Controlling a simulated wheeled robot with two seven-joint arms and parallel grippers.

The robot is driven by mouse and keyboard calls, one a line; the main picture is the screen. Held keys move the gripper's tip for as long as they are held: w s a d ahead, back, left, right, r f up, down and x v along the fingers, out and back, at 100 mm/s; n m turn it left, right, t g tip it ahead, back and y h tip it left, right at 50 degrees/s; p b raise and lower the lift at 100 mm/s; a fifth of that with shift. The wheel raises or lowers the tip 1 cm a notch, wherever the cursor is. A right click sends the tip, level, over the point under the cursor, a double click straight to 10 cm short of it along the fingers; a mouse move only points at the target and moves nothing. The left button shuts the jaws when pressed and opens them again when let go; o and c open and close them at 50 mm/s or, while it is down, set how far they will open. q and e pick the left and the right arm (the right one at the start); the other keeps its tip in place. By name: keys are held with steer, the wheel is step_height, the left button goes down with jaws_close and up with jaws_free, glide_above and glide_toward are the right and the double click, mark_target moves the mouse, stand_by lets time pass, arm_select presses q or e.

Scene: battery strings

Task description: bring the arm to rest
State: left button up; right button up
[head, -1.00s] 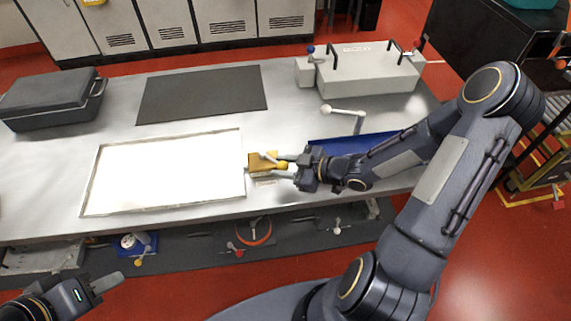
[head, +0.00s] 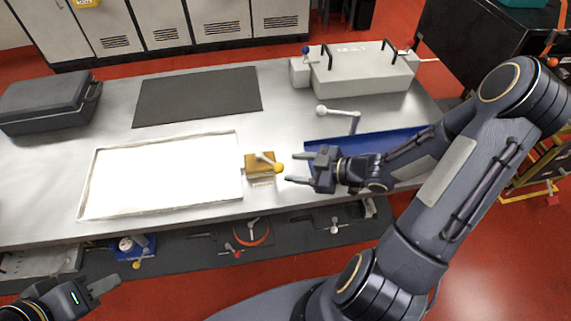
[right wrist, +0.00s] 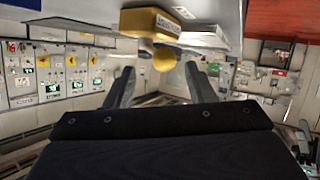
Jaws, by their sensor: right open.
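My right gripper (head: 299,168) is open and empty over the right part of the metal table. Its fingers point left toward a brass-yellow block with a yellow ball knob (head: 263,166), with a small gap between them. In the right wrist view, the block and knob (right wrist: 164,58) appear beyond and between the two spread fingers (right wrist: 158,88). My left gripper (head: 104,289) is at the lower left, in front of the table. Its finger shows, but its opening is unclear.
A white panel with a raised rim (head: 97,158) lies left of the block. A blue tray (head: 398,140) lies behind my right arm. A lever with a white knob (head: 340,112), a grey case (head: 365,78), a dark mat (head: 197,95) and a black case (head: 45,103) are also on the table.

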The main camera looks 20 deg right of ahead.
steer(key=shift+v, duration=1.2)
steer(key=w+d+r+m+h, duration=0.3)
steer(key=d+r+m+h, duration=0.15)
steer(key=d+h, duration=0.2)
steer(key=s+r+m+g+h, duration=0.1)
steer(key=s+r+m+h, duration=0.3)
steer(key=s+r, duration=0.1)
steer(key=s+a+r+m+g+y, duration=0.1)
steer(key=s+a+m+y, duration=0.1)
steer(key=s+a, duration=0.3)
steer(key=s+a+r+m+g+y, duration=0.2)
steer(key=s+a, duration=0.4)
steer(key=s, duration=0.3)
steer(key=shift+r+y, duration=0.35)
steer(key=shift+y, duration=0.2)
